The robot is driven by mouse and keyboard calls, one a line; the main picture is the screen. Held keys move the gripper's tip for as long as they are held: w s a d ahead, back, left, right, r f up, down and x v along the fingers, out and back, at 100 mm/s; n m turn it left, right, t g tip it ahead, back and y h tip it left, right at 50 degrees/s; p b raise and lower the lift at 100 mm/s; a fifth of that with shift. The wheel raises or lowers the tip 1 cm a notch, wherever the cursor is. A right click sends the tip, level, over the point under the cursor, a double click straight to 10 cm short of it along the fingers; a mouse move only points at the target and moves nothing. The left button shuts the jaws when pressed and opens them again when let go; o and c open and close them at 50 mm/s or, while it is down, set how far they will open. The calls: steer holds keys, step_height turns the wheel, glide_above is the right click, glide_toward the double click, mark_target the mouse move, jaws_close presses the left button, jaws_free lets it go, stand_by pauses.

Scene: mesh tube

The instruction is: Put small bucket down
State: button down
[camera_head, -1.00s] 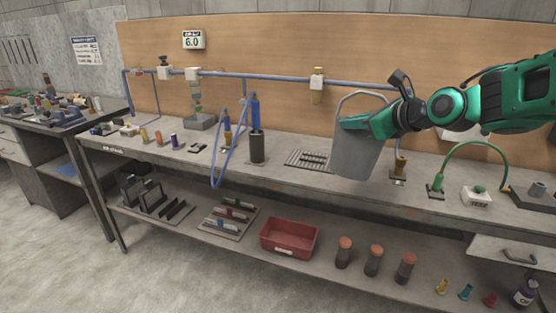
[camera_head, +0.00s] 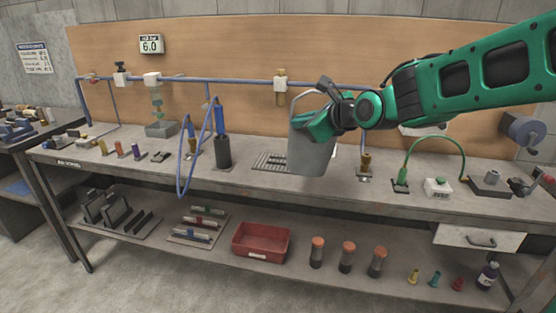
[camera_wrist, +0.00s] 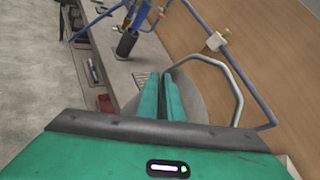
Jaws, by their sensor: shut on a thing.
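The small bucket (camera_head: 312,158) is grey and hangs roughly upright from my gripper (camera_head: 306,128) in the head view. It appears in front of the bench's back part, over or just above the workbench top (camera_head: 240,178); whether its base touches cannot be told. My gripper is shut on the bucket near its rim. In the wrist view the two green fingers (camera_wrist: 160,97) are close together, with the bucket's wire handle (camera_wrist: 236,82) arching beside them. Most of the bucket is hidden behind my fingers and hand there.
A slotted drain plate (camera_head: 270,161) lies left of the bucket. A dark cylinder with a blue top (camera_head: 222,150) stands farther left. A brass fitting (camera_head: 365,165) stands just right. A blue pipe (camera_head: 240,80) runs behind. A red bin (camera_head: 262,242) is on the lower shelf.

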mark_target(334, 146)
steer(key=w+d+f, duration=0.2)
steer(key=d, duration=0.1)
steer(key=w+d+f, duration=0.2)
steer(key=d, duration=0.1)
steer(key=w+d+f, duration=0.2)
steer(key=d, duration=0.1)
steer(key=shift+d+f, duration=0.25)
steer(key=shift+f, duration=2)
steer(key=c, duration=2)
jaws_free()
steer(key=shift+f, duration=0.15)
steer(key=v, duration=1.2)
